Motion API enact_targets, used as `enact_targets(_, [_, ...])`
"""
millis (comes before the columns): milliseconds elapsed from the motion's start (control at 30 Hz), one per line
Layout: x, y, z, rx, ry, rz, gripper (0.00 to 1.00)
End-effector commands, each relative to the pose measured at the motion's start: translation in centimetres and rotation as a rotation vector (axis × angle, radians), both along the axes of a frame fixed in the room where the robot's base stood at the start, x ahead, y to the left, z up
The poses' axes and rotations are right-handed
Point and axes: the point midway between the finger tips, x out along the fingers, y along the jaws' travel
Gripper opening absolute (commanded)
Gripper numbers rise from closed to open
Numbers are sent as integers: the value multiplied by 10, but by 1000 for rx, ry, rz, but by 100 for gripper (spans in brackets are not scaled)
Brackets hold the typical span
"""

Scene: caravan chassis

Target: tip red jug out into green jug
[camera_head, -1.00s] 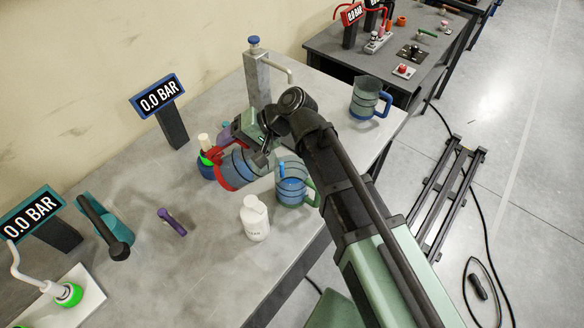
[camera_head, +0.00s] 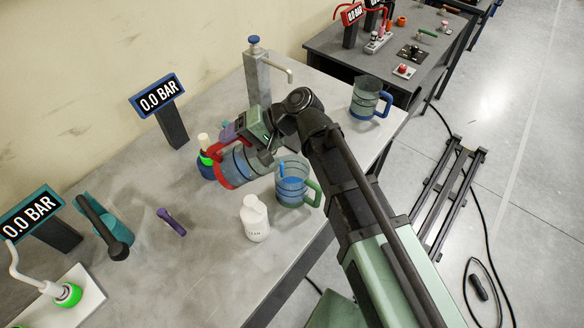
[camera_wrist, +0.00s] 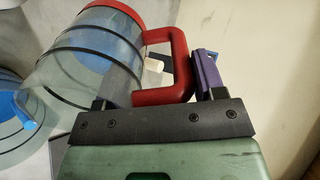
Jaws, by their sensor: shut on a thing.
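My gripper (camera_head: 232,140) is shut on the red handle of the red jug (camera_head: 238,169). In the wrist view the handle of the red jug (camera_wrist: 108,45) sits between the fingers (camera_wrist: 160,85). The red jug is clear with dark rings and a red base, and is tilted, base to the lower left, open end toward the green jug. The green jug (camera_head: 292,187) stands upright on the bench just right of it, with blue liquid inside and a green handle on its right. A blue strip shows at its rim; I cannot tell if it is a stream. It also shows in the wrist view (camera_wrist: 14,130).
A white bottle (camera_head: 255,219) stands in front of the green jug. A blue bottle with a green collar (camera_head: 206,165) is close left of the red jug. A tap (camera_head: 258,80) stands behind, a blue-handled jug (camera_head: 368,98) near the right edge. A purple tool (camera_head: 172,222) lies left.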

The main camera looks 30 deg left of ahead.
Motion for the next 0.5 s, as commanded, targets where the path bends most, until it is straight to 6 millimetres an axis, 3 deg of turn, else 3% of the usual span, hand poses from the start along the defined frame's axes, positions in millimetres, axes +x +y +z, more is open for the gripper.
enact_targets(500, [2,-2,3,25,22,0,8])
